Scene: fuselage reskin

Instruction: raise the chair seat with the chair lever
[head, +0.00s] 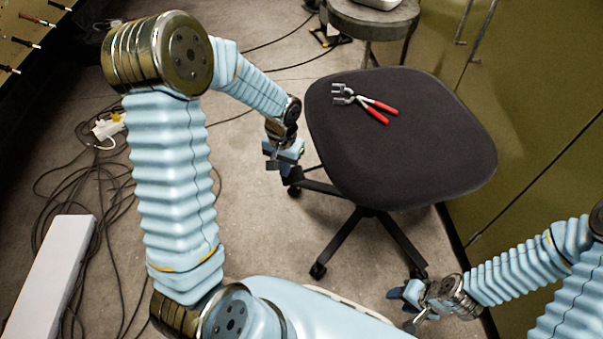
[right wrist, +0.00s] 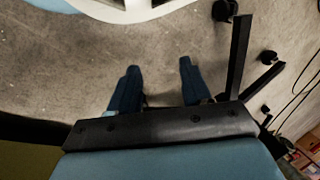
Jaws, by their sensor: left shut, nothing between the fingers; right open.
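The chair seat (head: 400,150) is a dark, rounded pad on a black star base (head: 345,245) with casters. Red-handled pliers (head: 368,103) lie on top of it. I cannot make out the chair lever; the seat hides most of what lies under it. My left gripper (head: 274,163) is shut and empty, just beyond the seat's left edge and below its height. My right gripper (head: 403,308) is open and empty, low in front of the chair near a base leg. In the right wrist view its blue fingers (right wrist: 158,68) are spread over bare floor, with chair legs (right wrist: 242,50) to the right.
A round stool (head: 372,18) stands behind the chair. Olive cabinets (head: 545,120) close off the right side. Black cables (head: 100,180) lie tangled on the floor at the left, near a white box-like beam (head: 52,275). Concrete floor is open between the cables and the chair.

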